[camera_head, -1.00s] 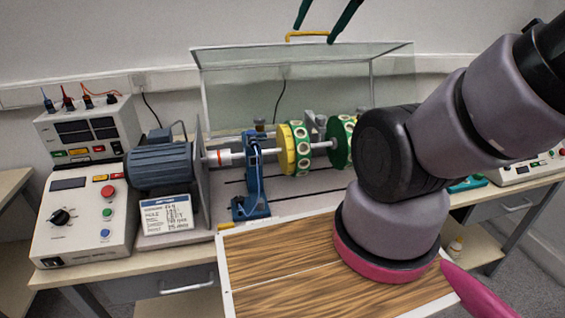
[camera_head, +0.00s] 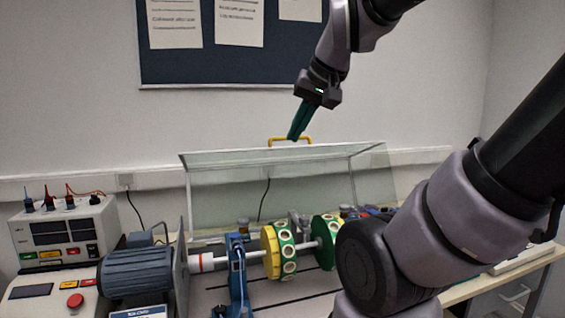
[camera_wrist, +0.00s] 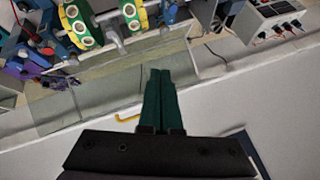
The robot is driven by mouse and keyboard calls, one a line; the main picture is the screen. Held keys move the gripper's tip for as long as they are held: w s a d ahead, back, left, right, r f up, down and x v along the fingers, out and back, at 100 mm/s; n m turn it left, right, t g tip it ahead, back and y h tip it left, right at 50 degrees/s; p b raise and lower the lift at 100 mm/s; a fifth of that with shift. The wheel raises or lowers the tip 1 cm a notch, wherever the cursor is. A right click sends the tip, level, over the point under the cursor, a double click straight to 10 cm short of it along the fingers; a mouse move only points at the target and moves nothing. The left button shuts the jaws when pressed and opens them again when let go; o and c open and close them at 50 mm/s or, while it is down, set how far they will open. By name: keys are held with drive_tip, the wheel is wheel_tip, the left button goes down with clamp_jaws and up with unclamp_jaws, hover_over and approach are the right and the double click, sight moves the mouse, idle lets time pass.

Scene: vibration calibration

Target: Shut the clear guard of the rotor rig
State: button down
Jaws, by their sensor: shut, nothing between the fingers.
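The clear guard (camera_head: 230,200) of the rotor rig stands raised behind the shaft, its white-edged top rim highest. A yellow handle (camera_head: 309,137) is on that rim; it also shows in the wrist view (camera_wrist: 127,118). My gripper (camera_head: 292,137) has its green fingers together and empty, pointing down at the handle in the head view. In the wrist view my fingertips (camera_wrist: 160,71) reach past the handle, which lies to their left. I cannot tell whether they touch it. The rotor shaft carries a yellow disc (camera_head: 269,252) and a green disc (camera_head: 322,243).
A blue motor (camera_head: 140,272) and a blue bearing stand (camera_head: 238,275) are on the rig. A control box with leads (camera_head: 65,235) stands at the left. The wall with a dark notice board (camera_head: 200,65) is behind. My arm covers the right side.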

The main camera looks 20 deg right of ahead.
drive_tip(key=w+d+r+n, duration=0.1)
drive_tip(key=w+d+r, duration=0.15)
drive_tip(key=w, duration=0.55)
drive_tip(key=w+d+r, duration=0.2)
drive_tip(key=w+r, duration=0.2)
drive_tip(key=w, duration=0.4)
drive_tip(key=w+d+f+n+g+h, duration=0.1)
drive_tip(key=w+d, duration=0.2)
drive_tip(key=w, duration=0.7)
drive_tip(key=w+d+f+n+h, duration=0.15)
drive_tip(key=w+d, duration=0.25)
drive_tip(key=w, duration=0.6)
drive_tip(key=x, duration=0.9)
drive_tip(key=shift+a+f, duration=0.3)
drive_tip(key=shift+f, duration=0.1)
drive_tip(key=s, duration=0.2)
drive_tip(key=shift+s+a, duration=0.1)
drive_tip(key=shift+s, duration=0.2)
drive_tip(key=shift+s+f, duration=0.25)
drive_tip(key=shift+s, duration=0.45)
drive_tip(key=shift+s, duration=0.1)
